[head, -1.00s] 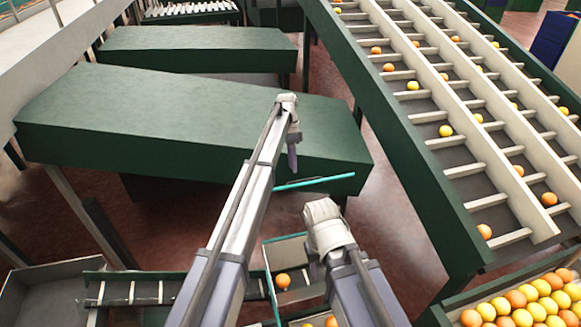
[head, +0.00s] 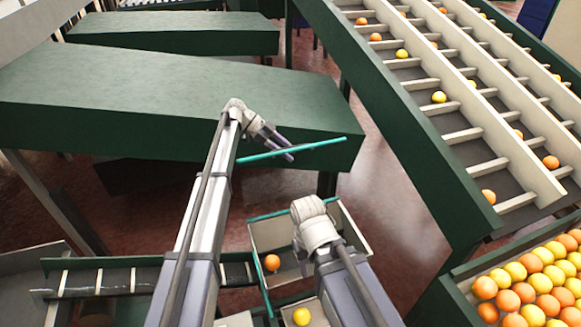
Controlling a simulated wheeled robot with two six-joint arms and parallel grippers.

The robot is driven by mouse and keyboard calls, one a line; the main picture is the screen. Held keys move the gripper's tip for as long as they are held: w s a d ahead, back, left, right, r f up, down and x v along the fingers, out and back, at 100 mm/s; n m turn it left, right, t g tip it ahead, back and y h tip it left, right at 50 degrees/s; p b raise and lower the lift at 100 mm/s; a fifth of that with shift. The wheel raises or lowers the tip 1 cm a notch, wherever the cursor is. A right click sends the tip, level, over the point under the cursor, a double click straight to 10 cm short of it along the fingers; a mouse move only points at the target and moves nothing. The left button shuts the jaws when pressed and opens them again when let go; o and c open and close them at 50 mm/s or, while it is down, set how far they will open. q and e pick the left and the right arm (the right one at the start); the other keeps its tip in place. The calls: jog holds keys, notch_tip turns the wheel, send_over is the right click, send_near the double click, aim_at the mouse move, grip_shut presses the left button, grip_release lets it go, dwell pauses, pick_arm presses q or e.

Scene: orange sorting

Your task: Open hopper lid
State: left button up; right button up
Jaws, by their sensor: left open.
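A thin teal bar (head: 320,145), which looks like the hopper lid seen edge-on, stands out above a small teal-rimmed open bin (head: 262,291). I cannot make out how the two are joined. My left gripper (head: 287,154) is open, its grey-purple fingers pointing down and right across the bar's middle. I cannot tell whether they touch it. Nothing shows between them. My right arm's pale wrist is above the bin; its fingers are mostly hidden behind it.
An orange (head: 272,262) and a yellow fruit (head: 301,316) lie in the bin's compartments. Long green machine housings (head: 150,85) fill the left. A sloping fruit conveyor (head: 420,120) and a full fruit crate (head: 462,289) stand at the right. A slatted belt (head: 108,277) runs at lower left.

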aim_at(291, 149)
pick_arm(q)
jog(key=s+a+r+m+t+h+b, duration=0.25)
jog(key=a+m+h+b, duration=0.65)
jog(key=b, duration=0.5)
jog(key=shift+n+t+h, duration=0.25)
jog(key=shift+n+h, duration=0.35)
jog(key=x, duration=0.2)
jog(key=p+x, duration=0.1)
jog(key=x, duration=0.2)
jog(key=f+x, duration=0.1)
jog(key=x, duration=0.2)
jog(key=shift+s+d+p, duration=0.25)
jog(key=shift+s+p, duration=0.1)
jog(key=shift+s, duration=0.05)
jog(key=shift+x, duration=0.95)
pick_arm(e)
notch_tip(291, 149, down, 14)
jog(key=shift+f, duration=0.15)
pick_arm(q)
jog(key=shift+c, duration=0.4)
grip_shut()
jog(key=shift+f, duration=0.1)
